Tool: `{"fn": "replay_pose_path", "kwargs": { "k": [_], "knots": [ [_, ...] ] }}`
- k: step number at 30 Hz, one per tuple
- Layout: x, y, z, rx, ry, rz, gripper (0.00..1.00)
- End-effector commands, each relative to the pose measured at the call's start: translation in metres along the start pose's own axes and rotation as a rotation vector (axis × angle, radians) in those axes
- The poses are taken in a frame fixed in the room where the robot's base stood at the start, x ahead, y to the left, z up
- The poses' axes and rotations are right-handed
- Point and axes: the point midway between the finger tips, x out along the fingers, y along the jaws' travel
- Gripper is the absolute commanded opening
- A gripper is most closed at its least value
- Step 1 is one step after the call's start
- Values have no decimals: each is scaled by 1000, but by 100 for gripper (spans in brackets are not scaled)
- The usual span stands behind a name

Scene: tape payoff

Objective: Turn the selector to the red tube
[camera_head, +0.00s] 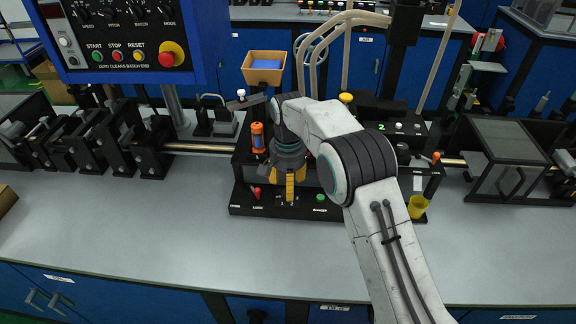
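My gripper (288,172) points down over the front of the black station in the middle of the bench. Its fingers are small and partly hidden, so I cannot tell whether they are open or touching anything. A yellow upright part (290,188) shows just below it, above the small white marks 1 and 2 on the black base (240,206). I cannot tell whether this is the selector. An orange-red tube (258,137) stands upright left of my gripper. My arm hides much of the station's middle and right.
A red-tipped lever (257,193) and a green button (320,197) are on the base's front. A yellow cup (418,206) is at the right. A control panel (120,42) hangs at upper left. The front bench surface (150,235) is clear.

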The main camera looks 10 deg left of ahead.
Motion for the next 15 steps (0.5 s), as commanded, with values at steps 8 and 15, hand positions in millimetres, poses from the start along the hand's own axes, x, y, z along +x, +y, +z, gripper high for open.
{"fn": "replay_pose_path", "kwargs": {
  "k": [8, 15],
  "knots": [
    [-48, 0, 0, 0, 2, -2, 55],
    [-72, 0, 0, 0, 0, 0, 55]
  ]
}}
